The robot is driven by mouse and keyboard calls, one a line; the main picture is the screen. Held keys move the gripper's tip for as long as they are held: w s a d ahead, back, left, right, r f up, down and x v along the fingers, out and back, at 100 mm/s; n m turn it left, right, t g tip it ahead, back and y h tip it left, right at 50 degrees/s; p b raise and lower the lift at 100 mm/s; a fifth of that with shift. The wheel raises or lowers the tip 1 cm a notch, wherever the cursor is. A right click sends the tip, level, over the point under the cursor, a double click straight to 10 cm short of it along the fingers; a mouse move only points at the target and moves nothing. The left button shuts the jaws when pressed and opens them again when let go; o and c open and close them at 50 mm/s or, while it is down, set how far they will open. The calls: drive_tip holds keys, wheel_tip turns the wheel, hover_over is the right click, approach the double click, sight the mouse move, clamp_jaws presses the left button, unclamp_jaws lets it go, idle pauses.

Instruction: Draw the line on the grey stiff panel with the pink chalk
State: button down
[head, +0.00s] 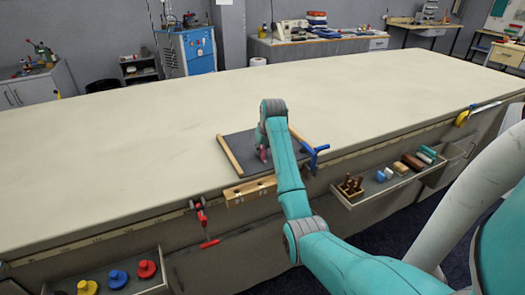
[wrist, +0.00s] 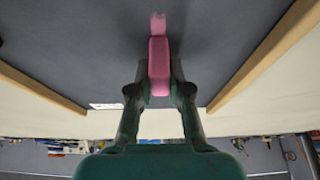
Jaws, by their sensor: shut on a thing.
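The grey stiff panel (head: 237,147) lies flat on the cloth table near its front edge, with a wooden strip along its left and right sides. It also fills the upper part of the wrist view (wrist: 80,45). My gripper (head: 262,147) is over the panel, shut on the pink chalk (wrist: 159,65). The chalk also shows as a small pink spot in the head view (head: 264,155). A paler pink patch shows at the chalk's far end; I cannot tell whether it is chalk tip or a mark on the panel. My arm hides part of the panel.
A blue clamp (head: 316,154) sits at the panel's right side. A wooden block (head: 250,190) is at the table's front edge. A drawer with brushes and blocks (head: 385,183) stands open at right, and a red clamp (head: 204,222) hangs left. The table beyond is bare.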

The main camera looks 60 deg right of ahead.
drive_tip(key=shift+w+d, duration=0.4)
drive_tip(key=shift+w, duration=0.25)
drive_tip(key=shift+w, duration=0.1)
drive_tip(key=shift+w+d, duration=0.55)
drive_tip(key=shift+w, duration=0.25)
drive_tip(key=shift+w, duration=0.1)
drive_tip(key=shift+w+d, duration=0.5)
drive_tip(key=shift+w, duration=0.2)
drive_tip(key=shift+w, duration=0.1)
drive_tip(key=shift+w+d, duration=0.55)
drive_tip(key=shift+w, duration=0.25)
drive_tip(key=shift+w, duration=0.1)
drive_tip(key=shift+w+d, duration=0.5)
drive_tip(key=shift+w, duration=0.2)
